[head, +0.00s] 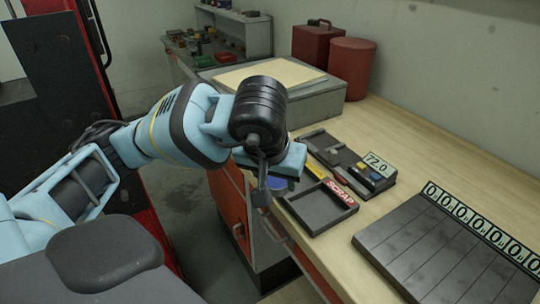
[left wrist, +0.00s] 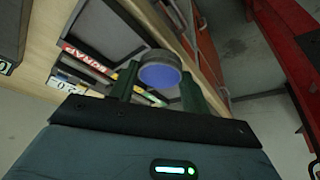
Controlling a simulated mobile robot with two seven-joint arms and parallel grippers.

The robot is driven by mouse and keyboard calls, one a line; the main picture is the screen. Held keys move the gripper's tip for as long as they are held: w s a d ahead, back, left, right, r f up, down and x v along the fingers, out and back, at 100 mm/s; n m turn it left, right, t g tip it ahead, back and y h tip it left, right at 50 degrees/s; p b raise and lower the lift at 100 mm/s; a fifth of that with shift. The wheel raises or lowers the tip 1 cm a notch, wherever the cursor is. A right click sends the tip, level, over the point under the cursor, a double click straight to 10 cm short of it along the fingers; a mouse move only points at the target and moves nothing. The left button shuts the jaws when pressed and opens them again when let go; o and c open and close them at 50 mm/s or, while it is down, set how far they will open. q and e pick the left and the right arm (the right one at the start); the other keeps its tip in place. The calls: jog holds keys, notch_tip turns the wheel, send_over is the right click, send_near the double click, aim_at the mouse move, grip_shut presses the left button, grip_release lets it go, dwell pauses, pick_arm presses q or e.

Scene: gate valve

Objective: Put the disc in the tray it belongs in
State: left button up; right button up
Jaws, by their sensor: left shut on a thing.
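My left gripper (head: 266,190) hangs at the bench's front edge, left of the trays. In the left wrist view its dark green fingers (left wrist: 160,80) are shut on a round disc (left wrist: 160,75) with a blue face and grey rim. In the head view only a bit of blue from the disc (head: 276,183) shows; the gripper hides the rest. The dark SCRAP tray (head: 318,210) lies just right of the gripper and looks empty. My right gripper is not in view.
A dark slatted board (head: 420,250) with a row of number labels lies at the right of the wooden bench (head: 420,145). A grey block (head: 310,103), a red can (head: 311,43) and a red drum (head: 351,66) stand behind. The red-orange bench front is below the gripper.

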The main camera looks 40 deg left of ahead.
pick_arm(q)
jog(key=w+a, duration=0.3)
jog(key=w, duration=0.1)
jog(key=w+a, duration=0.3)
jog(key=w+a+f+p, duration=0.1)
jog(key=w+a, duration=0.3)
jog(key=shift+w+f, duration=0.1)
jog(key=shift+w, duration=0.2)
notch_tip(320, 180, down, 3)
jog(key=shift+d+f, duration=0.1)
jog(key=shift+f, duration=0.2)
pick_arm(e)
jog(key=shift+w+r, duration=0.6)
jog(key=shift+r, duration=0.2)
pick_arm(q)
jog(key=shift+f, duration=0.1)
jog(key=shift+f, duration=0.15)
jog(key=o, duration=1)
jog(key=shift+o, duration=0.2)
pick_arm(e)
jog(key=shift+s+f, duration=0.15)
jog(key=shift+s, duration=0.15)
